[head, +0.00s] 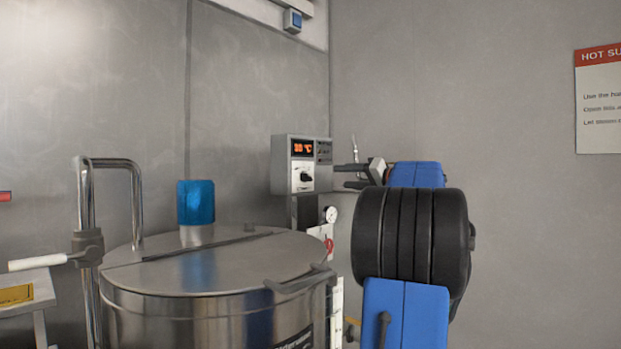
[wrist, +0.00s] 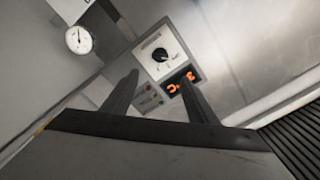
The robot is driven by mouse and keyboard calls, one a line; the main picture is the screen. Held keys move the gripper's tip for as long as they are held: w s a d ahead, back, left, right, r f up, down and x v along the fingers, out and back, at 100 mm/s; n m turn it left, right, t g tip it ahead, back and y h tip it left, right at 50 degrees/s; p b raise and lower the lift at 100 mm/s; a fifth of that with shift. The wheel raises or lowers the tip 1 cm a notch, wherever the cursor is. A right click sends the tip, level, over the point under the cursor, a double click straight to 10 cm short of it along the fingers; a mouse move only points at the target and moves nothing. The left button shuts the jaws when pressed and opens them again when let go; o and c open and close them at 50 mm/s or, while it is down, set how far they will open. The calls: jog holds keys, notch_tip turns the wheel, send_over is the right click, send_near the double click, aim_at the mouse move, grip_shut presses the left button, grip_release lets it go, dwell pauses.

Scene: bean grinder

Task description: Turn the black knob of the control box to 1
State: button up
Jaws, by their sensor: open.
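The control box (head: 281,165) is a grey box at the far wall, with a white dial plate and a lit orange temperature display (head: 303,148). Its black knob (head: 306,177) sits below the display; its exact setting is too small to read. In the wrist view the black knob (wrist: 160,55) and the display (wrist: 180,83) appear rotated. My gripper (head: 346,176) is open and empty, just right of the box in the head view. In the wrist view its two fingers (wrist: 158,78) point toward the box, with the knob beyond and between the tips. No contact with the knob shows.
A steel tank (head: 210,270) with a flat lid and a blue cylinder (head: 196,203) on it stands to the left, below the box. A pressure gauge (head: 331,215) is under the box; it also shows in the wrist view (wrist: 79,40). A warning sign (head: 598,100) hangs at right.

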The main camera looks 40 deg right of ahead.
aim_at(307, 177)
jog(key=w, duration=1)
jog(key=w+a, duration=0.1)
jog(key=w, duration=0.4)
jog(key=shift+a, duration=0.1)
jog(key=shift+c, duration=0.3)
jog(key=c, duration=1)
